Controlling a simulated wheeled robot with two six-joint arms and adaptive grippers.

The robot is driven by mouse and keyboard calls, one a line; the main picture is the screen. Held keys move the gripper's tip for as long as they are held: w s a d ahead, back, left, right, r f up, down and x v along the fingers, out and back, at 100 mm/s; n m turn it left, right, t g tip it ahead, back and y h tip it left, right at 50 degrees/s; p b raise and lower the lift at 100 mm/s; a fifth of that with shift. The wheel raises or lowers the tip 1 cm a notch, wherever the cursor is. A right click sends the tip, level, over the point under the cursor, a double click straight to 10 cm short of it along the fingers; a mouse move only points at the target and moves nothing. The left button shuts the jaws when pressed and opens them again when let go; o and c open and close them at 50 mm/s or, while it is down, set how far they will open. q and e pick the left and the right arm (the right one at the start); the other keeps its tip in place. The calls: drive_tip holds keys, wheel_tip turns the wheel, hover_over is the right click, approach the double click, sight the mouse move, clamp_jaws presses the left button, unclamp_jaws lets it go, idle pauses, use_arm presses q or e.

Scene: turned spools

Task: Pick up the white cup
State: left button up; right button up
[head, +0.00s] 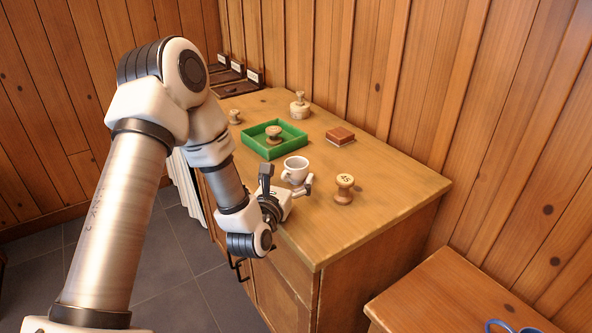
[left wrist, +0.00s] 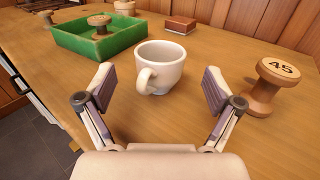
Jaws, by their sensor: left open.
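The white cup (head: 295,170) stands upright on the wooden cabinet top, in front of the green tray. In the left wrist view the cup (left wrist: 165,66) is just ahead of my gripper, centred between its fingers, with its handle turned toward me and slightly left. My left gripper (head: 287,183) is open at the near edge of the cabinet top. In the left wrist view the open fingers (left wrist: 160,90) hold nothing, and the cup sits at or just beyond their tips. My right gripper is not in view.
A spool marked 45 (head: 344,188) stands right of the cup, close to my right-hand finger. A green tray (head: 258,150) holding a spool (head: 274,134) lies behind left. A brown block (head: 340,136), other spools (head: 300,106) and a wooden wall are farther back.

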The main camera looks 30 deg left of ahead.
sight(292, 171)
use_arm(q)
drive_tip(key=x, duration=0.4)
drive_tip(key=shift+w+r+p, duration=0.1)
drive_tip(key=shift+p, duration=0.2)
drive_tip(key=shift+w+a, duration=0.1)
drive_tip(key=shift+w, duration=0.2)
drive_tip(key=c, duration=1.3)
